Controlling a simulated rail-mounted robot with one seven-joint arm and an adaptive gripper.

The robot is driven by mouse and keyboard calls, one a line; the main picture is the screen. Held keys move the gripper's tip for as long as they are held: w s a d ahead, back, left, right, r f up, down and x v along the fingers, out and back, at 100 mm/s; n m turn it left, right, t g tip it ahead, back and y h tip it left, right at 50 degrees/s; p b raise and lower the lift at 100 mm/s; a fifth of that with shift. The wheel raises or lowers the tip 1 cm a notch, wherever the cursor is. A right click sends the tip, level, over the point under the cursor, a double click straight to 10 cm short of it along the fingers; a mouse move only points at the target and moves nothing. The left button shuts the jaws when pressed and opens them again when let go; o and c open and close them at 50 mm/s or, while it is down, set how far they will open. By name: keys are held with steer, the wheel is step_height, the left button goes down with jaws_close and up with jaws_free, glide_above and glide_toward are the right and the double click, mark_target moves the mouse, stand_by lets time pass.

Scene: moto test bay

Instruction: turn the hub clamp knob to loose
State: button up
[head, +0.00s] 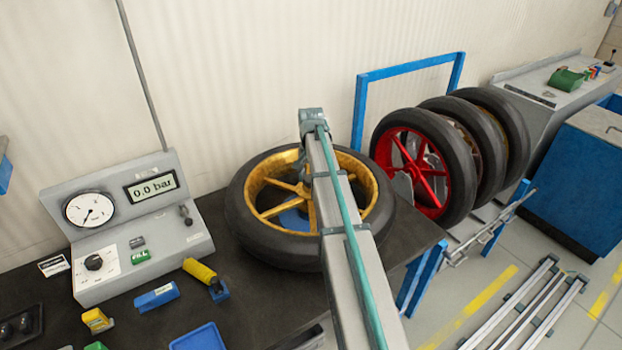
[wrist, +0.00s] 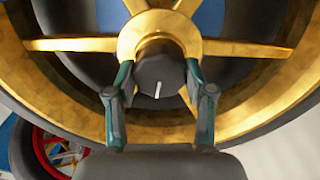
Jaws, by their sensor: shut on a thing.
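The hub clamp knob (wrist: 158,76) is a dark, faceted knob at the centre of the gold wheel hub in the wrist view. A short white mark on its face points nearly straight down in that view, tilted very slightly. My gripper (wrist: 159,80) is shut on the knob, one teal-and-grey finger on each side. The gold-spoked wheel (head: 258,252) with its black tyre lies flat on the dark bench in the head view. My arm crosses over the wheel there and hides the knob and the fingers. No loose or tight label shows near the knob.
A grey gauge console (head: 140,262) reading 0.0 bar stands left of the wheel. A yellow-handled tool (head: 199,270) and a blue tray (head: 200,338) lie on the bench (head: 245,300). A rack with a red wheel (head: 412,165) and other wheels stands at right.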

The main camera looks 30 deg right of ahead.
steer(key=n, duration=0.6)
steer(key=shift+n, duration=0.3)
steer(key=n, duration=0.6)
steer(key=shift+n+b, duration=0.3)
steer(key=shift+b, duration=0.05)
steer(key=o, duration=1.2)
steer(key=shift+c, duration=0.2)
steer(key=shift+r, duration=0.1)
step_height(320, 180, up, 12)
steer(key=shift+f, duration=0.2)
step_height(320, 180, down, 12)
steer(key=shift+r, duration=0.1)
